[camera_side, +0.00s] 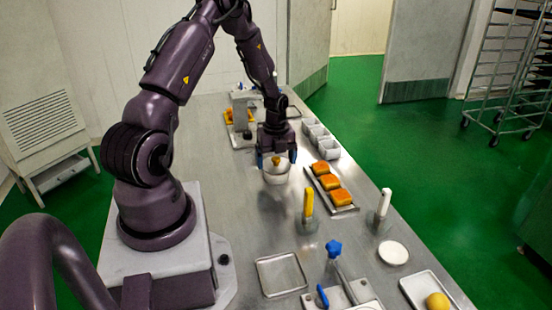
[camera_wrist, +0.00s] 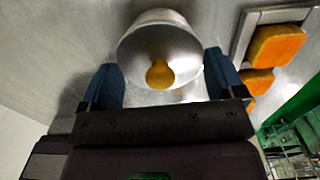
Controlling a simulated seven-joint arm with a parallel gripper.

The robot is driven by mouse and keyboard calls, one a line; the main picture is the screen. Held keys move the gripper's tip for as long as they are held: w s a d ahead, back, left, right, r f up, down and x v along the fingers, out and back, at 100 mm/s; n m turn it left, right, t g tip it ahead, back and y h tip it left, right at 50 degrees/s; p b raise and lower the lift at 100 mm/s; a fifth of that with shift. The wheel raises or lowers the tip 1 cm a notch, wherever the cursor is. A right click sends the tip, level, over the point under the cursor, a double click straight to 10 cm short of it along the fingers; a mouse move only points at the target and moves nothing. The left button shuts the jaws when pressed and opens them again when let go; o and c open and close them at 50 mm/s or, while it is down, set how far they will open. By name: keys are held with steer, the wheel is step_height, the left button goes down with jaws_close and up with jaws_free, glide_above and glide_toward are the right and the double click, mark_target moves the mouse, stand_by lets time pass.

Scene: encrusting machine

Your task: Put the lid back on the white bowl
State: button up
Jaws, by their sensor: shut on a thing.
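The white bowl (camera_side: 276,176) stands on the steel table below my gripper (camera_side: 276,160). It also shows in the wrist view (camera_wrist: 155,17), at the top centre. The lid (camera_wrist: 138,58) looks like a pale grey disc with an orange-brown knob (camera_wrist: 160,74), and it lies across the bowl's mouth. My gripper (camera_wrist: 163,82) has its blue fingers at opposite sides of the lid's rim and is shut on it. The knob points up between the fingers. Whether the lid touches the bowl all round cannot be told, as the fingers hide part of the rim.
A tray (camera_side: 346,208) of orange blocks stands close at the right of the bowl. Small white containers (camera_side: 328,149) stand behind it. A yellow-handled tool (camera_side: 309,203), a white-handled tool (camera_side: 384,203), a white disc (camera_side: 393,252) and an empty tray (camera_side: 282,274) are nearer the camera.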

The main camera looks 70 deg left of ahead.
stand_by(0.4)
steer(key=o, duration=0.7)
steer(key=shift+c, duration=0.2)
steer(key=shift+r, duration=3.5)
jaws_close()
steer(key=shift+f, duration=0.2)
